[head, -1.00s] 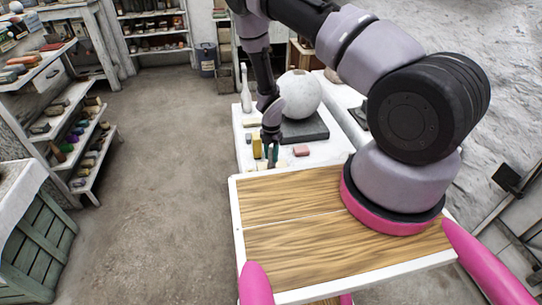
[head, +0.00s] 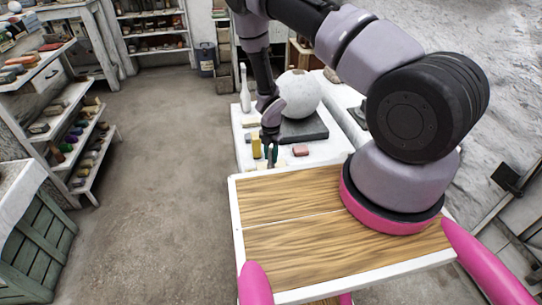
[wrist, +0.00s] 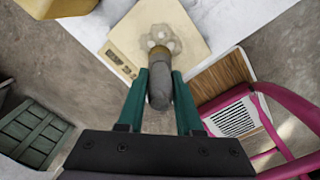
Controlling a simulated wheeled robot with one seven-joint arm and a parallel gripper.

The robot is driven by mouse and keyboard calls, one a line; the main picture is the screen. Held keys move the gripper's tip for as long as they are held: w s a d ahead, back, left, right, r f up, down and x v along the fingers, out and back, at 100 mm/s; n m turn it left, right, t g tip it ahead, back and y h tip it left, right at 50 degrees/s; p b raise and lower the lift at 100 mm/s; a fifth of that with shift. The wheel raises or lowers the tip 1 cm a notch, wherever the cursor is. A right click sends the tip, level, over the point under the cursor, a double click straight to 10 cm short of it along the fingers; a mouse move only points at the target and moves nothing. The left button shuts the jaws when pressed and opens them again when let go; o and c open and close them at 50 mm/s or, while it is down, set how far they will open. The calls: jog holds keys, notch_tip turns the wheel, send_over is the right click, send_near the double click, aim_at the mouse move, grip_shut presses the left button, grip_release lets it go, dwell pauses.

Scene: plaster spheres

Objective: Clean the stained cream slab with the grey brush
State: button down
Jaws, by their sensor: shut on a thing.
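The cream slab (wrist: 122,36) lies flat near the table edge in the wrist view. My gripper (wrist: 160,80) has green fingers shut on the grey brush (wrist: 160,90). The brush has a tan band at its far end, which overlaps the slab near the stain. I cannot tell whether it touches. In the head view my gripper (head: 271,150) is low over the near part of the white table; brush and slab are hard to make out there.
The white table (head: 325,151) also holds a white sphere (head: 299,95) on a dark slab (head: 304,131), a white bottle (head: 245,90), a yellow block (head: 256,146) and a pink block (head: 300,150). Shelves (head: 75,125) stand left; the floor between is clear.

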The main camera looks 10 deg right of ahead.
jog(key=shift+f, duration=0.5)
jog(key=shift+s, duration=0.1)
jog(key=shift+s+r, duration=0.1)
jog(key=shift+s, duration=0.55)
jog(key=shift+w, duration=1.5)
jog(key=shift+s, duration=1.5)
